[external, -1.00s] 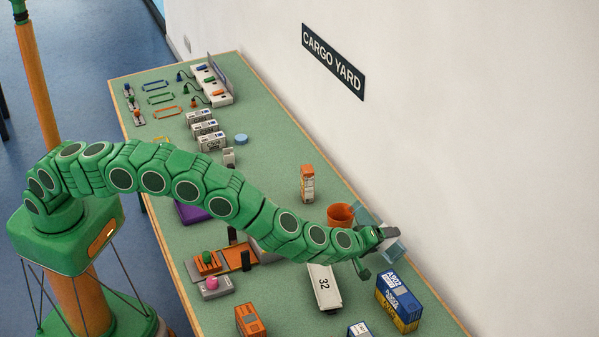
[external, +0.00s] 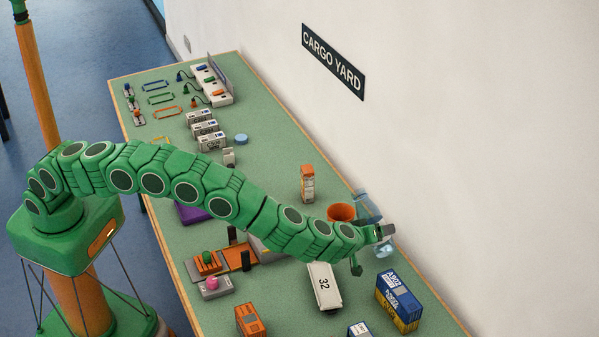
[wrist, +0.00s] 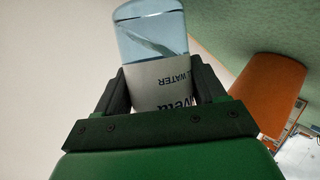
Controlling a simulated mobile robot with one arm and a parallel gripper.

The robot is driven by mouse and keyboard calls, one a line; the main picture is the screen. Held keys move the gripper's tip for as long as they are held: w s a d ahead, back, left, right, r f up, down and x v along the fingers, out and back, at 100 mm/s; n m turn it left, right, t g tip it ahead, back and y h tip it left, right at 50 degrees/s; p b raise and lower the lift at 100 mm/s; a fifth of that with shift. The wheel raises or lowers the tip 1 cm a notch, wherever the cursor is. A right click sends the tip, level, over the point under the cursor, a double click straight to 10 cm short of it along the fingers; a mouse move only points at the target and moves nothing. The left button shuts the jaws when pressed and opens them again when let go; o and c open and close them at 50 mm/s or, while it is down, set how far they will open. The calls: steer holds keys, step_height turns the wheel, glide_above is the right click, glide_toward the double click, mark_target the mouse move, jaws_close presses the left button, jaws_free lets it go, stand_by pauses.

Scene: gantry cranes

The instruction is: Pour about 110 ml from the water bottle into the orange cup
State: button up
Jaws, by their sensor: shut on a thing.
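My gripper (external: 376,234) is shut on the water bottle, a clear bluish bottle (external: 366,205) with a pale label, near the wall side of the table. In the wrist view the bottle (wrist: 155,35) sits between both fingers around its label, with liquid visible inside its clear part. The bottle is tilted in the external view; its mouth cannot be made out. The orange cup (external: 341,211) stands upright on the table just left of the bottle, partly hidden by my arm. It also shows in the wrist view (wrist: 268,92), right of the bottle. The cup's contents are not visible.
An orange-and-white carton (external: 307,183) stands behind the cup. A white container marked 32 (external: 324,288) lies in front of my wrist, and a blue-and-yellow container stack (external: 398,302) stands to its right. The wall (external: 480,180) is close beyond the bottle.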

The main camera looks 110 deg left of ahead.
steer(key=shift+m+g+b, duration=0.3)
steer(key=shift+m+g, duration=0.3)
steer(key=shift+g, duration=0.1)
steer(key=shift+s+a+m+y, duration=0.2)
steer(key=shift+m+y, duration=0.1)
steer(key=shift+y, duration=0.1)
steer(key=shift+d+r+m+g+b, duration=0.1)
steer(key=shift+m+g+b, duration=0.2)
steer(key=shift+g, duration=0.2)
steer(key=shift+s+a+m+g+y+b, duration=0.25)
steer(key=shift+s+m+g+y+b, duration=0.2)
steer(key=shift+m+g+b, duration=0.35)
stand_by(1.8)
